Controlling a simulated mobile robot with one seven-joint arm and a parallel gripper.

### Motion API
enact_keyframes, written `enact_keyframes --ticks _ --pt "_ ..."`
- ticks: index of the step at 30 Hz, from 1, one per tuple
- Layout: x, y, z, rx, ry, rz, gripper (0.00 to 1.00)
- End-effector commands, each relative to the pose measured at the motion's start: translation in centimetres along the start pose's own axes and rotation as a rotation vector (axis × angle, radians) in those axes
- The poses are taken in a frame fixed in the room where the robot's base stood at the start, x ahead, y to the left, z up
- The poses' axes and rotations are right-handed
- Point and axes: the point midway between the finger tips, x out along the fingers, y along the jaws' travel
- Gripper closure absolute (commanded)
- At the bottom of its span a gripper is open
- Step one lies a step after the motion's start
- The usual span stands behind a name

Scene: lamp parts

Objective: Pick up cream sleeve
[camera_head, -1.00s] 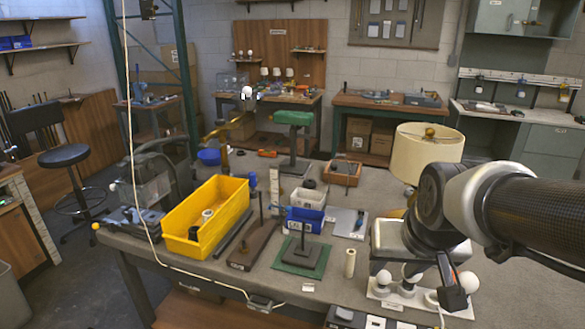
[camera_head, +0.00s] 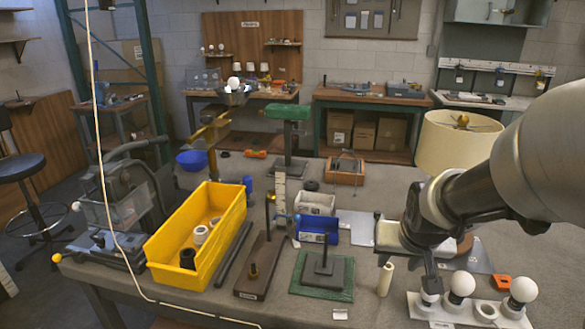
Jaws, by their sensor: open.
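The cream sleeve (camera_head: 386,279) is a small pale upright cylinder on the grey bench top, right of the green mat. My gripper (camera_head: 407,272) is open and empty, with its pale hand above and slightly right of the sleeve in the picture. One dark finger shows at the right, in front of the bulb board; the other side is hard to make out. The sleeve stands clear in view, apart from the gripper. I cannot tell the exact height between them.
A bulb board (camera_head: 462,305) with round white bulbs stands close at the right. A dark stand rests on the green mat (camera_head: 322,289) to the left. A yellow bin (camera_head: 168,270) holds small cylinders. A lampshade (camera_head: 455,148) stands behind my arm.

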Motion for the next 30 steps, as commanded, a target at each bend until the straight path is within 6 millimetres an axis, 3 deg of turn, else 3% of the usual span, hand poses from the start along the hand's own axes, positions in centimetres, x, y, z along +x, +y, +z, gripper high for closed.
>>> enact_keyframes --ticks 12,22,30 --pt "9.3 0.1 0.3 0.002 -0.002 0.003 0.59" --pt "12.0 0.1 0.1 -0.001 -0.002 0.001 0.59" --pt "15.9 0.2 -0.2 0.001 -0.002 0.002 0.59"
